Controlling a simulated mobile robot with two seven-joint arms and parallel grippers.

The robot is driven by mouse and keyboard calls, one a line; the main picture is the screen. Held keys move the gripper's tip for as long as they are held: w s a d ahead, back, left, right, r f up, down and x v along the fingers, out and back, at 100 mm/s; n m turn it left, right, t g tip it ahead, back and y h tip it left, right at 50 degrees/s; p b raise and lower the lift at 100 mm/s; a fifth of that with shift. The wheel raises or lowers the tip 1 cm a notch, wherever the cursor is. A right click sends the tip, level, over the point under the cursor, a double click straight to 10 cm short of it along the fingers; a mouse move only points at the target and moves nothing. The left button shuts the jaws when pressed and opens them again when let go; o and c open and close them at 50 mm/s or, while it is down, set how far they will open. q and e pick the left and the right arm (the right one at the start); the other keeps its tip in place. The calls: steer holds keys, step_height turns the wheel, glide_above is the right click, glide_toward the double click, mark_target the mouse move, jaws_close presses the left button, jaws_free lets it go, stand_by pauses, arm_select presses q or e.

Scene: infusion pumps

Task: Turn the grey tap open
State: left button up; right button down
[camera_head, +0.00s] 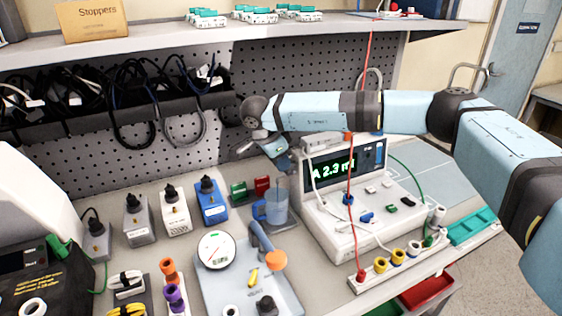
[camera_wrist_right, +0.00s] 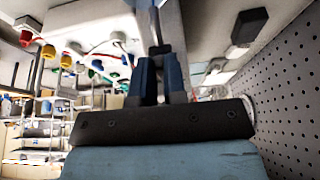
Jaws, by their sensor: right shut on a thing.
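The pump's screen reads "A 2.3 ml". My left gripper is not in view.
A scale (camera_head: 216,250) and several grey, white and blue blocks with black knobs stand at the left. A red line hangs in front of the pump. A shelf (camera_head: 230,42) runs above, with a pegboard (camera_head: 290,75) behind. Coloured ports line the pump's front.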

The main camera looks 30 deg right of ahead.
steer(key=c, duration=1.5)
jaws_free()
steer(key=shift+o, duration=0.2)
steer(key=v, duration=1.4)
steer(key=shift+b, duration=0.4)
steer(key=shift+a+f, duration=0.1)
steer(key=shift+f, duration=0.05)
